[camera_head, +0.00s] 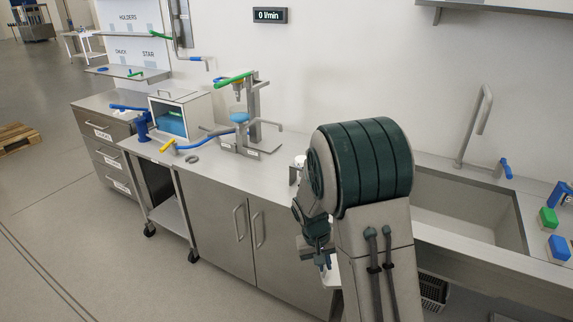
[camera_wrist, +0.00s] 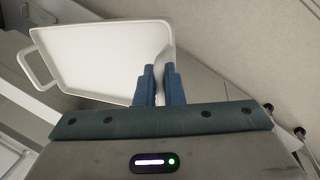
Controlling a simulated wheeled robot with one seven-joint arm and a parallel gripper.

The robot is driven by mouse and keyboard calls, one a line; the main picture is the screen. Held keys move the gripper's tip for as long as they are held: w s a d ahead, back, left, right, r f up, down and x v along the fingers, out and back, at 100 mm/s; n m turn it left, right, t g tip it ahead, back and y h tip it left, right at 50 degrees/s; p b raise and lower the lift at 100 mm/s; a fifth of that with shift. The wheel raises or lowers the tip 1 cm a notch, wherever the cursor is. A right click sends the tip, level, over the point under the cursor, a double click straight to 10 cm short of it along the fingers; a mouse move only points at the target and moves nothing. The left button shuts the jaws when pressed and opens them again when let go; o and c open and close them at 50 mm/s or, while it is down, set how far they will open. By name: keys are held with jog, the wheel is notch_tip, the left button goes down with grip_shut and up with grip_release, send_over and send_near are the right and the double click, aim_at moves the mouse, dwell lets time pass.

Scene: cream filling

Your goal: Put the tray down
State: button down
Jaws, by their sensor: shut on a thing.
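The white tray (camera_wrist: 97,52) shows in the wrist view, with a loop handle at its left end. My gripper (camera_wrist: 159,72) is shut on the tray's near right edge, its two blue fingers close together there. The tray looks tilted in that view, and its right end is partly behind the fingers. In the head view my arm hides most of the gripper, which hangs in front of the counter (camera_head: 215,172). Only a small white part of the tray (camera_head: 330,270) shows below it there. I cannot tell whether the tray touches anything.
A sink (camera_head: 465,215) lies to the right of my arm. A steel press stand (camera_head: 253,115), a glass-fronted box (camera_head: 180,113) and a yellow-tipped blue-handled tool (camera_head: 168,146) stand on the counter to the left. Floor is open at lower left.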

jog(key=shift+d+r, duration=0.1)
jog(key=shift+d, duration=0.1)
jog(key=w+a+r+n+t, duration=0.1)
jog(key=w+r+n+t, duration=0.2)
jog(key=w+r+n, duration=0.8)
jog(key=w+r, duration=0.1)
jog(key=w, duration=0.3)
jog(key=shift+a+r+y, duration=0.15)
jog(key=shift+a+y, duration=0.15)
